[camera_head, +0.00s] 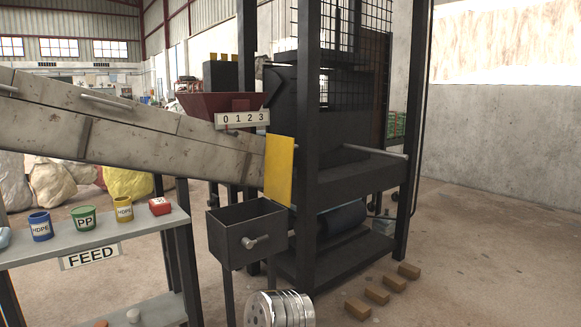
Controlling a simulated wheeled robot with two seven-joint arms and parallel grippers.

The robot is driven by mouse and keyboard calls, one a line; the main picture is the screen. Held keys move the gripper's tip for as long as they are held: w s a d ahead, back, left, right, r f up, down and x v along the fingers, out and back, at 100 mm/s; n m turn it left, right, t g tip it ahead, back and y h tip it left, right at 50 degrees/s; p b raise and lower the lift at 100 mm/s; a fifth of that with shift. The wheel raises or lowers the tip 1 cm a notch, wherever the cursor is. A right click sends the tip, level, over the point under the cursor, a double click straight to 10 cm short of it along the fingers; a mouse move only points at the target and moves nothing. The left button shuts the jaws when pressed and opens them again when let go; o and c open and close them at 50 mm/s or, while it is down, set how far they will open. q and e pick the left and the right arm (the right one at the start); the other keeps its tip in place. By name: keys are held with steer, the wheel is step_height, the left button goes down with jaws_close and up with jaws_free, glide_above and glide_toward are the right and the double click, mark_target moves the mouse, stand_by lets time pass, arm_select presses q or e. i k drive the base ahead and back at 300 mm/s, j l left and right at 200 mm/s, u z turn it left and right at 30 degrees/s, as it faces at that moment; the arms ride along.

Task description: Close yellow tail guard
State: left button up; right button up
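The yellow tail guard (279,170) is a flat upright plate at the lower right end of the long grey sloping housing (200,140). It stands beside the dark front post of the frame (306,120). I cannot tell from this view whether it is swung open or shut. Neither of my grippers is in view, and nothing is seen touching the guard.
A dark bin with a handle (246,236) stands below the guard. The FEED table (150,222) with several coloured cups is at the left. Several tan blocks (377,295) lie on the floor. The floor at the right (500,250) is clear.

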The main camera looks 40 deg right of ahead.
mark_target(278, 157)
steer(key=l, duration=0.65)
steer(key=l+u, duration=0.1)
steer(key=l, duration=1.15)
steer(key=k+l+u, duration=0.1)
steer(key=l, duration=1.15)
steer(key=k+l+u, duration=0.1)
steer(key=l, duration=0.55)
steer(key=k+l, duration=0.1)
steer(key=l, duration=0.5)
steer(key=l+u, duration=0.15)
steer(key=l, duration=0.5)
steer(key=k, duration=0.05)
